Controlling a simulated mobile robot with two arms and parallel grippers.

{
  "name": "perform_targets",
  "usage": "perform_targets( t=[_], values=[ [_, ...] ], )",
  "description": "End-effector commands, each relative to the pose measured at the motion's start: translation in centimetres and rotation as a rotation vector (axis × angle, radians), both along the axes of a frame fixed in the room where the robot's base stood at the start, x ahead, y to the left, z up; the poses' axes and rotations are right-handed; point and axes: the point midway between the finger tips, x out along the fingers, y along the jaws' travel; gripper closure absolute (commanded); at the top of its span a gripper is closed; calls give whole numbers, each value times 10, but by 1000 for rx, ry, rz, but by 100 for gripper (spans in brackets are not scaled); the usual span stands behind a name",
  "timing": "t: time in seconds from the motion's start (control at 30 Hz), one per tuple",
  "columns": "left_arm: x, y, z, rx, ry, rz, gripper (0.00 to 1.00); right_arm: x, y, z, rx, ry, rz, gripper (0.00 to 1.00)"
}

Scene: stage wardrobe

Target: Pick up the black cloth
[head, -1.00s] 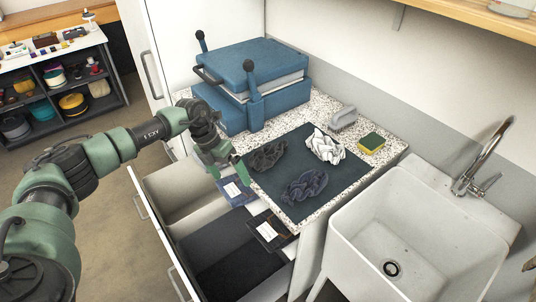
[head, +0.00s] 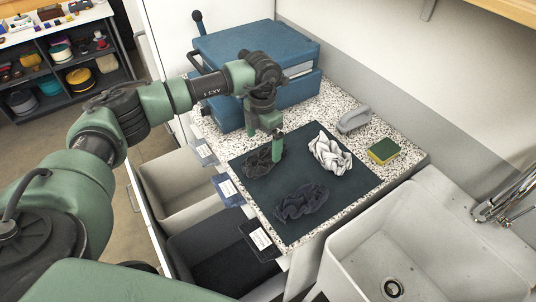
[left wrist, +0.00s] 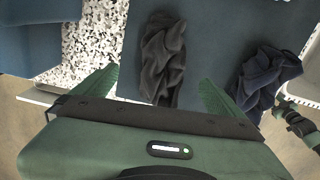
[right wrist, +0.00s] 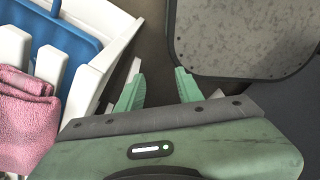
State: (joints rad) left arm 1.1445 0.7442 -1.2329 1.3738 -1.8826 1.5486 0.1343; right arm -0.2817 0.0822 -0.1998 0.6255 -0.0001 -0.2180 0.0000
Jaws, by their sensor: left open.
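The black cloth (head: 263,162) lies crumpled on the left part of a dark mat (head: 282,180) on the speckled counter. My left gripper (head: 264,142) is open and points down just over the black cloth. In the left wrist view the black cloth (left wrist: 163,58) sits between the spread fingers, and no grip on it shows. A navy cloth (head: 302,202) lies nearer the front of the mat, and a white cloth (head: 330,153) lies to the right. My right gripper (right wrist: 157,88) shows only in its own wrist view, open and empty.
A blue press (head: 262,70) stands behind the mat. A grey-handled brush (head: 354,119) and a sponge (head: 384,151) lie right of it. The sink (head: 430,235) is at the right. Open drawers (head: 180,195) stand below the counter front. A pink cloth (right wrist: 28,115) is near my right gripper.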

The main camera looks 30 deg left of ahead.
Motion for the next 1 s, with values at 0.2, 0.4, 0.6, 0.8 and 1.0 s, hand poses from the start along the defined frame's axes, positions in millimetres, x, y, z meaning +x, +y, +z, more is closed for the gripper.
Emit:
perform_targets(
  t=[0.2, 0.4, 0.6, 0.8, 1.0],
  values=[
    [0, 0, -24, 0, 1, 1, 1, -32, -2, -17, -4, 45, 0, 64],
    [0, -2, -57, -1, 2, 1, 1, -32, -1, -36, -4, 44, 0, 64],
    [1, -1, -66, -1, 0, 1, 1, -13, 0, -39, -1, 18, 0, 64],
    [1, -2, -65, -1, 0, 1, 20, -10, 2, -38, 2, 13, -1, 64],
    [1, -2, -65, -1, 0, 1, 64, -17, 3, -38, 4, 22, -2, 64]
  ],
)
